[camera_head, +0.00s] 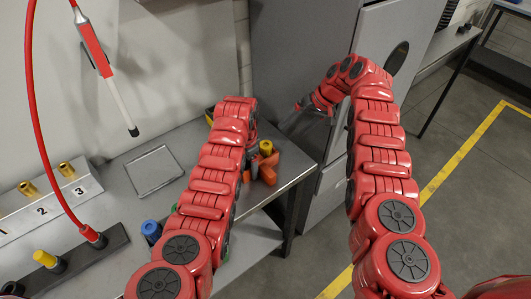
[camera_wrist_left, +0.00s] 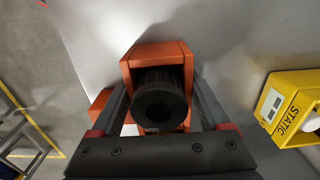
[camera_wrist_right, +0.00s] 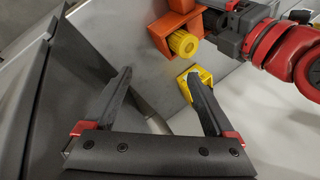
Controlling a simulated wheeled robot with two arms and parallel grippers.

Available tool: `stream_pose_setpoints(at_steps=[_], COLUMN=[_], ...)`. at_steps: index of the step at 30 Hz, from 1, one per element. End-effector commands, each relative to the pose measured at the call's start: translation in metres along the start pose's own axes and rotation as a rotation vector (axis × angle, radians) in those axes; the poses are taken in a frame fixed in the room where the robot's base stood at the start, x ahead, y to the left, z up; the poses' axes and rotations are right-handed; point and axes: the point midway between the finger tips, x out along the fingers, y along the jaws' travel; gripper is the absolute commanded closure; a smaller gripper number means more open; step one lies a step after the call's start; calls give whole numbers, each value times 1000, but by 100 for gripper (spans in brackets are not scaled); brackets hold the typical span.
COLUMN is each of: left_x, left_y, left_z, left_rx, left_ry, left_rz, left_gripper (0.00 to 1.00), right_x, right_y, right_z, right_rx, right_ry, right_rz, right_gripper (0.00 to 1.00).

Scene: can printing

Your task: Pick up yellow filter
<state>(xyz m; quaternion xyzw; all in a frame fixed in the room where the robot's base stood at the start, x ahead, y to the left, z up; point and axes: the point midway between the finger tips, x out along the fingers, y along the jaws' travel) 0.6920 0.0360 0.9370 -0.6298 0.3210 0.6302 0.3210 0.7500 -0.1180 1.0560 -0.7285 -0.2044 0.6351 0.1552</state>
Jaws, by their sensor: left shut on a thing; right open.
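The yellow filter (camera_wrist_right: 184,43) is a ribbed yellow cap at the open end of an orange block-shaped piece (camera_wrist_right: 172,22) in the right wrist view. In the head view it shows as a small yellow cap (camera_head: 265,147) beside my left gripper (camera_head: 253,163). My left gripper is shut on the orange piece, which also shows in the left wrist view (camera_wrist_left: 157,50) with a black hollow cylinder (camera_wrist_left: 158,105) on the near side. My right gripper (camera_wrist_right: 160,73) is open and empty, apart from the filter, which lies beyond its right fingertip.
A yellow STATIC box (camera_wrist_left: 290,108) stands on the grey bench (camera_head: 290,160) near my left gripper. A grey cabinet (camera_head: 305,40) rises behind the right gripper.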

Motion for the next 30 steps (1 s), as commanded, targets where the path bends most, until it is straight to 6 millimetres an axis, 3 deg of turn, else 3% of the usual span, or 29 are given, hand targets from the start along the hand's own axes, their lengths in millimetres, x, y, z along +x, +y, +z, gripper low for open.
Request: stream_pose_setpoints(at_steps=[8,18,24,30], left_x=[0,0,0,0], left_y=[0,0,0,0], left_z=[0,0,0,0], left_rx=[0,0,0,0], left_ry=[0,0,0,0], left_rz=[0,0,0,0], left_gripper=[100,100,100,100], right_x=[-19,-34,-34,-28], right_y=[-29,-69,-83,-84], right_z=[-9,2,11,14], right_rx=[733,1587,1882,1974], right_ry=[48,169,218,233], right_rz=[129,199,209,213], right_gripper=[11,11,11,11])
